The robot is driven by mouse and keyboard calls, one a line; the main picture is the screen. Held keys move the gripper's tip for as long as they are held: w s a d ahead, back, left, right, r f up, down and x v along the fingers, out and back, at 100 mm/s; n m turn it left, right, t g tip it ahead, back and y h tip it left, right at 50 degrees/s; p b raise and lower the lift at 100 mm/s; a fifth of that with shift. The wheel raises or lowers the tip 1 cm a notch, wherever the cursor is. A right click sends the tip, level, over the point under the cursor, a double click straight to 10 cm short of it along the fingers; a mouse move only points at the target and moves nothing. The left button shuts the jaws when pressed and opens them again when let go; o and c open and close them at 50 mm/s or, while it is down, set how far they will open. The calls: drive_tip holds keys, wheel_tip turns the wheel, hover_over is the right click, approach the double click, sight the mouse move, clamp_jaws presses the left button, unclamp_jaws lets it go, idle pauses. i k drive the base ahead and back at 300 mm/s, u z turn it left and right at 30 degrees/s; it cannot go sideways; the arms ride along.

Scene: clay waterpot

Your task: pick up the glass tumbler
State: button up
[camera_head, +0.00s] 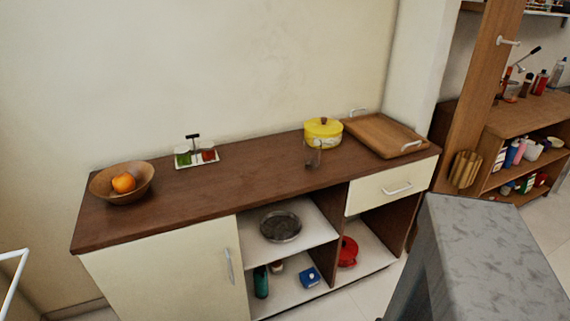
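The glass tumbler (313,154) is clear and stands upright on the brown wooden countertop (245,188), near its back right. It stands just in front of a yellow pot (323,133) and overlaps it in the picture; I cannot tell whether they touch. My gripper is not in view.
A wooden tray (384,134) with white handles lies right of the pot. A wooden bowl (103,186) with an orange (123,183) and a condiment caddy (196,155) stand to the left. A grey block-like surface (490,255) fills the lower right. The counter's middle front is clear.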

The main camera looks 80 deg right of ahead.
sight(312, 154)
drive_tip(key=u, duration=0.7)
drive_tip(key=k, duration=1.5)
drive_tip(key=z, duration=0.15)
